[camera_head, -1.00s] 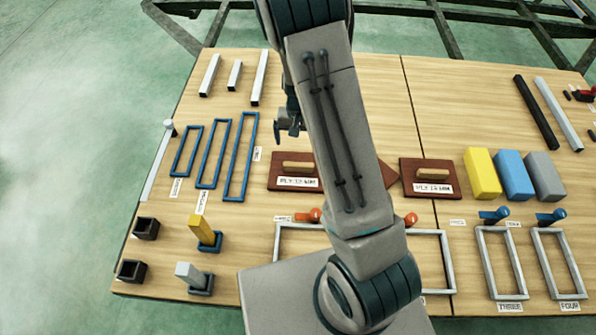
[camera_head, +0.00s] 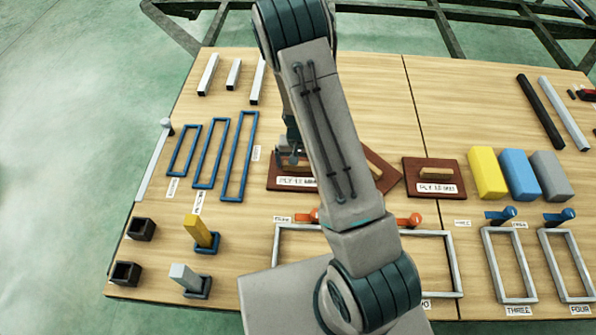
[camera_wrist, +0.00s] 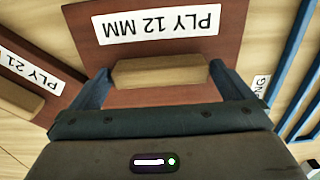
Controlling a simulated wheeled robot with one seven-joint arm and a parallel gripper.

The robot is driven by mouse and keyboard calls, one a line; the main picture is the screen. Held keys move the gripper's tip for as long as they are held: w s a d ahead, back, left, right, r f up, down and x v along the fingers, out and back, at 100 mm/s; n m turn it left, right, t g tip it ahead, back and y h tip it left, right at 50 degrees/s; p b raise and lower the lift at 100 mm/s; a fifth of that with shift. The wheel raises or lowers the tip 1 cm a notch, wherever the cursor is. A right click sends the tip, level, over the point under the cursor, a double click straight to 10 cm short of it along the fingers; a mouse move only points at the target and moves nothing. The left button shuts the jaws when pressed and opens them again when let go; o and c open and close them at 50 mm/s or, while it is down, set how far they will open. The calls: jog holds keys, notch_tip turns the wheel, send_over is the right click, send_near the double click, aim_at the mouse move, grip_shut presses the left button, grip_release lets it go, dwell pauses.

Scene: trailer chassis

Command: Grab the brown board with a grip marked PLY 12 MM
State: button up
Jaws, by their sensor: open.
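The brown board marked PLY 12 MM (camera_head: 275,181) lies flat on the table, left of my forearm in the head view. Its white label and pale wooden grip face up. In the wrist view the board (camera_wrist: 150,50) fills the top middle, its label upside down. My gripper (camera_wrist: 162,82) is open there, with one finger on each side of the grip block (camera_wrist: 160,72). I cannot tell whether the fingers touch it. In the head view my gripper (camera_head: 289,158) is low over the board, and my arm hides part of the board.
Another brown board, its label starting PLY 21 (camera_wrist: 20,65), lies close by in the wrist view. A third brown board (camera_head: 410,185) lies right of my arm. Blue frames (camera_head: 238,155) lie to the left. Metal frames, orange-handled things and coloured blocks (camera_head: 487,172) stand around.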

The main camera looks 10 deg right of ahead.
jog(key=shift+r, duration=0.1)
jog(key=c, duration=0.9)
jog(key=shift+c, duration=0.2)
jog(key=shift+r, duration=0.1)
